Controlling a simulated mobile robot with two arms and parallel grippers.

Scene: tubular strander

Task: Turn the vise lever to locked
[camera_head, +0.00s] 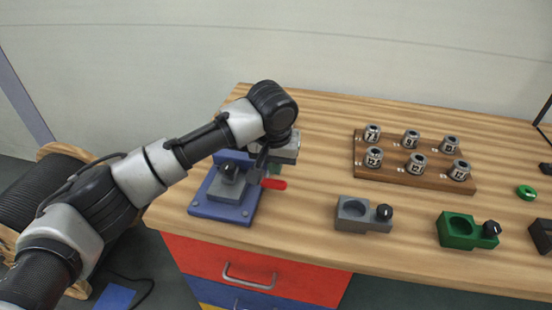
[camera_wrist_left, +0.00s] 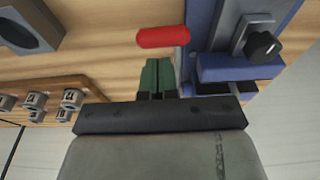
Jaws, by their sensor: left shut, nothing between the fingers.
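The blue vise (camera_head: 222,210) is fixed near the left end of the wooden bench, with a grey block and a black knob (camera_head: 229,168) on it. Its red lever handle (camera_head: 274,184) sticks out from its right side. In the wrist view the red handle (camera_wrist_left: 163,37) lies sideways, with its end by the blue vise body (camera_wrist_left: 240,66). My left gripper (camera_head: 270,168) is beside the vise, over the lever side. Its green fingers (camera_wrist_left: 157,73) are shut and empty, just short of the red handle in the picture. Contact cannot be told. My right gripper is not in view.
A wooden rack (camera_head: 415,176) with several numbered metal cylinders stands at the back right. A grey fixture (camera_head: 355,216) and a green fixture (camera_head: 458,232) sit along the front edge. A green ring (camera_head: 526,192) lies far right. The bench between vise and rack is clear.

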